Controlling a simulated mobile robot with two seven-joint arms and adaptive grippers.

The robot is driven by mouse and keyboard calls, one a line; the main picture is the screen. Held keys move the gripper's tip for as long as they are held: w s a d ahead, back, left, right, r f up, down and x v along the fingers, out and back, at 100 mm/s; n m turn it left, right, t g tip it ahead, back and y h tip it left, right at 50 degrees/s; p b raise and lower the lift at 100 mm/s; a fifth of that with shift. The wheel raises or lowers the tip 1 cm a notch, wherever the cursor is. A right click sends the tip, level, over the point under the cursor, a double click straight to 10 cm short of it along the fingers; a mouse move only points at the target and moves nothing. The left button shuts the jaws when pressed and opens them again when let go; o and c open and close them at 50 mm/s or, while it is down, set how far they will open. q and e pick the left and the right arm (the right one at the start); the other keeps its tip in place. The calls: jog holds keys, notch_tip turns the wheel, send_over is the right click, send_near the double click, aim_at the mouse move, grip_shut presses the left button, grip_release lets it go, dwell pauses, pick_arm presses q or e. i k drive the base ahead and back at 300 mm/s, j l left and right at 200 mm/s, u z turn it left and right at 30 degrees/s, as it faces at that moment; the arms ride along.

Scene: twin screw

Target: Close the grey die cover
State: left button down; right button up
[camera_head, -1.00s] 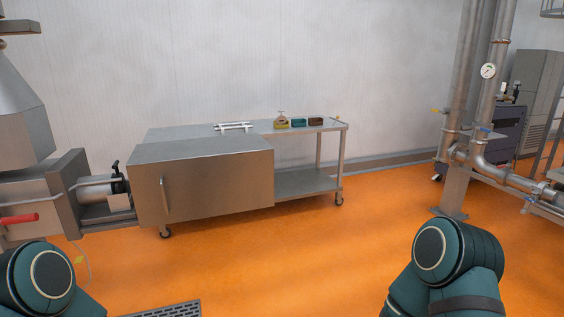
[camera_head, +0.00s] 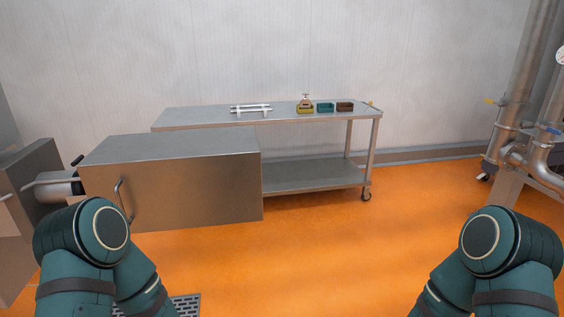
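A large grey metal box-shaped cover (camera_head: 190,182) with a vertical bar handle (camera_head: 123,200) on its front face stands at left centre. I take it to be the die cover. To its left is a grey machine housing (camera_head: 22,205), with a short round metal part (camera_head: 58,186) showing in the gap between them. My two teal arms show at the lower left and lower right. The left arm overlaps the lower left of the cover in the picture. Neither gripper is in view.
Pipes (camera_head: 520,110) stand at right. A floor grate (camera_head: 185,307) lies in front. The orange floor between my arms is clear.

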aim_at(181, 181)
jog(key=i+l, duration=0.8)
